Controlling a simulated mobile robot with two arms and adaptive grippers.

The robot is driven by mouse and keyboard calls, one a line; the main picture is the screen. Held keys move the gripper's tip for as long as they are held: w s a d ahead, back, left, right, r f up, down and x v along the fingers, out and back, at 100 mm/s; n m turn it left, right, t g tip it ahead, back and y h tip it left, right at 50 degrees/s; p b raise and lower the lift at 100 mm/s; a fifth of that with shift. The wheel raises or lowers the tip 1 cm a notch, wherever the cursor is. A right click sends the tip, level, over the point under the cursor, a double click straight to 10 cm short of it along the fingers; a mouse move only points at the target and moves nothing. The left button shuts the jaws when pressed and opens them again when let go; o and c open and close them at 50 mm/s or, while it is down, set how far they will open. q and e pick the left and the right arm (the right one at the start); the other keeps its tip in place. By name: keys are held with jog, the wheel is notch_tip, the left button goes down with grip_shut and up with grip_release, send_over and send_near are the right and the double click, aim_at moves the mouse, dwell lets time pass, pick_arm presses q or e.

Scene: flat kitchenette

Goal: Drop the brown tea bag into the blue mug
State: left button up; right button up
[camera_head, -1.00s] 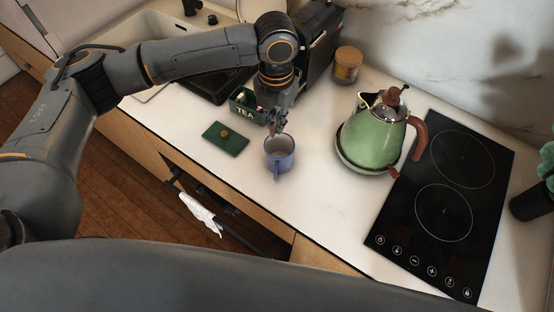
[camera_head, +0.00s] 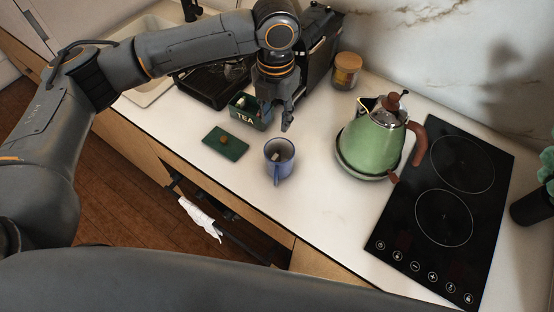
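The blue mug (camera_head: 279,168) stands upright on the white counter, its handle toward the near edge. A small pale and brownish item, which looks like the tea bag (camera_head: 275,157), shows inside the mug. My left gripper (camera_head: 277,122) is open and seems empty, behind the mug and apart from it, close beside the green TEA box (camera_head: 246,118). The box is open, with some contents showing, and my gripper partly overlaps its right side. My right gripper is not in view.
The green box lid (camera_head: 230,148) lies left of the mug. A green kettle (camera_head: 372,142) stands to the right, beside a black cooktop (camera_head: 444,215). A jar (camera_head: 346,71) and a dark appliance (camera_head: 318,47) stand behind. Counter between mug and kettle is clear.

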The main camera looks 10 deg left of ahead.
pick_arm(q)
notch_tip(320, 180, up, 8)
jog(key=shift+s, duration=0.1)
dwell(0.6)
